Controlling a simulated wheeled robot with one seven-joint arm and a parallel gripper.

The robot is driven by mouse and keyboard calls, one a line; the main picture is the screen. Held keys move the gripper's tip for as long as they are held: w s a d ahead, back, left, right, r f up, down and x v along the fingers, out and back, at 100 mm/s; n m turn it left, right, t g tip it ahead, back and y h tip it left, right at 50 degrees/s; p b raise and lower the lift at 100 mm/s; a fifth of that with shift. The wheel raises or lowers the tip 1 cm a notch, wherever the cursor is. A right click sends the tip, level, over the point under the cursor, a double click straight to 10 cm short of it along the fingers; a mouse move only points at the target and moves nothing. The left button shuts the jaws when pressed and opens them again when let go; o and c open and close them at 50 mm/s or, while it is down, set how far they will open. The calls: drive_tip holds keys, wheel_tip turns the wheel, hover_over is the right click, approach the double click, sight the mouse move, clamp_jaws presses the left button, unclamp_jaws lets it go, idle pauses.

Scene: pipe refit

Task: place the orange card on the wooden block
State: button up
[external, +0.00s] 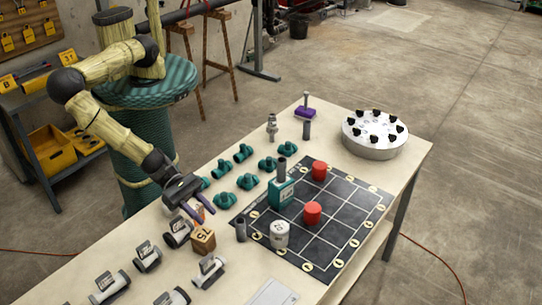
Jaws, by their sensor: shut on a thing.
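The wooden block (203,240) is a small brown cube with dark markings on its side, standing upright on the table. My gripper (201,215) is just above and slightly behind the block, pointing down toward it. Its jaws are shut on a thin thing, which I take to be the orange card. The card is too small and too hidden by the fingers to make out clearly. I cannot tell whether it touches the block.
Teal fittings (223,169) stand behind. A dark grid mat (345,212) holds red pieces, a white cup and a teal bottle. A round grey holder (375,134) is far right.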

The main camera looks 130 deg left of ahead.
wheel_tip(320, 180, down, 4)
drive_tip(key=shift+r+p, duration=0.1)
drive_tip(key=shift+p, duration=0.55)
drive_tip(key=shift+f, duration=0.2)
drive_tip(key=shift+f, duration=0.2)
drive_tip(key=o, duration=1)
drive_tip(key=shift+r, duration=0.1)
drive_tip(key=shift+s+r, duration=0.1)
drive_tip(key=shift+r, duration=0.1)
